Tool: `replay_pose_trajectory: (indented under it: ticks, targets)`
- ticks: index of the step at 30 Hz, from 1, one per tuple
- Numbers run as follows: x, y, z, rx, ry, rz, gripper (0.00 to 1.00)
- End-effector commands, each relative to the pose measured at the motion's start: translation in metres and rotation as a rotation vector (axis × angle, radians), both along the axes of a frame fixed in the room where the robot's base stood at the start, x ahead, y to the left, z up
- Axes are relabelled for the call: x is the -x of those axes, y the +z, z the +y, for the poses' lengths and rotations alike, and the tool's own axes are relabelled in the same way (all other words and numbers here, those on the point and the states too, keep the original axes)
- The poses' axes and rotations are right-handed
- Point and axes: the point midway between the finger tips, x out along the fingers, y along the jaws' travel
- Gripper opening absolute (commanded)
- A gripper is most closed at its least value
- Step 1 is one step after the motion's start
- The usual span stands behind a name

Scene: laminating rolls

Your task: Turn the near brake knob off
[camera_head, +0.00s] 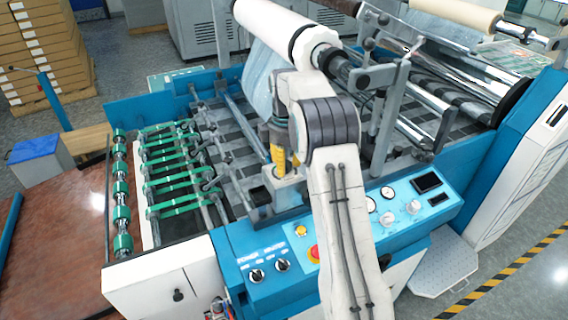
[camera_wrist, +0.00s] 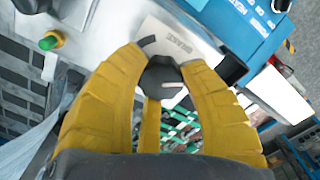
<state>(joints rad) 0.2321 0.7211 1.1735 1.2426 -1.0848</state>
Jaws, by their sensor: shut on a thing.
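The black brake knob (camera_wrist: 160,76) sits on a light plate marked BRAKE (camera_wrist: 178,42) in the wrist view. A short pale mark shows on the knob, pointing right in that picture. My gripper (camera_wrist: 161,70) has its yellow fingers closed around the knob, on its left and right sides, with a third finger below it. In the head view my gripper (camera_head: 280,165) points down over a small light box (camera_head: 290,192) at the back edge of the blue control panel. The knob is hidden there by the fingers and my arm.
The blue panel (camera_head: 345,232) carries a red stop button (camera_head: 314,253), POWER and HEATER switches (camera_head: 269,270), and gauges. A large white roll (camera_head: 275,28) hangs above and behind my gripper. Green-wheeled feed rods (camera_head: 180,185) lie to the left.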

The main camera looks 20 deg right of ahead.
Motion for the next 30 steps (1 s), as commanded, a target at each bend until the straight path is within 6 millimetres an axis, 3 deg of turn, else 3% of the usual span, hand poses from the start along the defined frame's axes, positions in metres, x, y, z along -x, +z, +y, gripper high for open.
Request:
replay_pose_trajectory:
  ticks: [9,20,30]
  targets:
    - [0.003,-0.002,-0.001,-0.003,-0.004,0.012,0.65]
    - [0.001,0.004,-0.001,-0.001,-0.003,0.004,0.65]
    - [0.000,0.055,-0.001,0.000,-0.003,0.001,0.65]
